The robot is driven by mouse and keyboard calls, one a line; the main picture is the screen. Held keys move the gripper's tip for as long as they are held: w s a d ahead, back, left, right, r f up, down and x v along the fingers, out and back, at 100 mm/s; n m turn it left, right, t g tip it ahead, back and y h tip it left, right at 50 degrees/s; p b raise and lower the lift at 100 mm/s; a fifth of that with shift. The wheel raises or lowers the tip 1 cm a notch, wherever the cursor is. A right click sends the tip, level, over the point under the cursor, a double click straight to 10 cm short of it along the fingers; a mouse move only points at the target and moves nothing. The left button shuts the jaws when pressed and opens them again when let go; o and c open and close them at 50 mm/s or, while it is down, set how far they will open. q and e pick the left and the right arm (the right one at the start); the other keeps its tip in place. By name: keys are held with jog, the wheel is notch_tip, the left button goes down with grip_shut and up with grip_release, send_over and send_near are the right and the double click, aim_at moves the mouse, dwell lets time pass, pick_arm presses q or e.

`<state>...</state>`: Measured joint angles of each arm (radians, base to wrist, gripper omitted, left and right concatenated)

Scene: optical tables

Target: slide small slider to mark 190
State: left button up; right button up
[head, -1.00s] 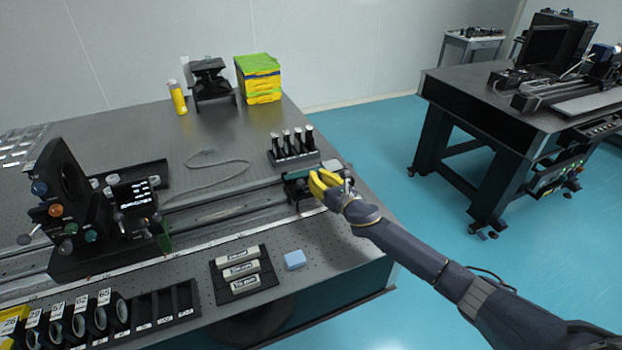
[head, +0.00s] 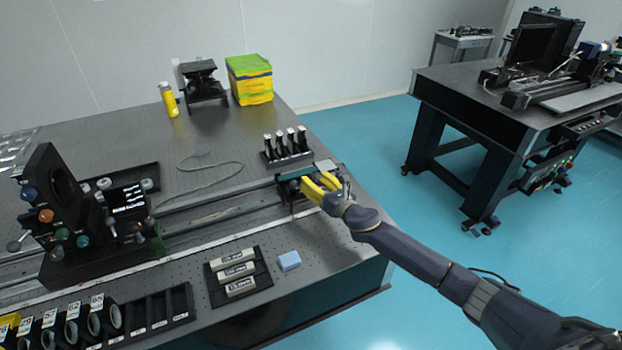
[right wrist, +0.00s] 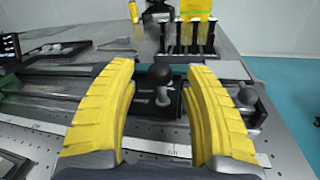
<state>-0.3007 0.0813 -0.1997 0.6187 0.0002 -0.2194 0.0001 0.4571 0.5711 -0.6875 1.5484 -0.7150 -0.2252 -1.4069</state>
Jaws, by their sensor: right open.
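The small slider (head: 289,186) is a dark carriage on the rail near the right end of the left table. My right gripper (head: 316,184) has yellow fingers and is at the slider's right side in the head view. Whether either finger touches the slider cannot be told. A second round knob (right wrist: 247,96) shows right of the right finger. The mark numbers on the scale (right wrist: 150,146) are too small to read.
Several upright posts in a black holder (head: 287,146) stand just behind the slider. A black instrument with knobs (head: 85,225) is at the rail's left.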

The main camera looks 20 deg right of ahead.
jog(key=v, duration=0.9)
jog(key=shift+s+d, duration=0.15)
jog(key=shift+s, duration=0.15)
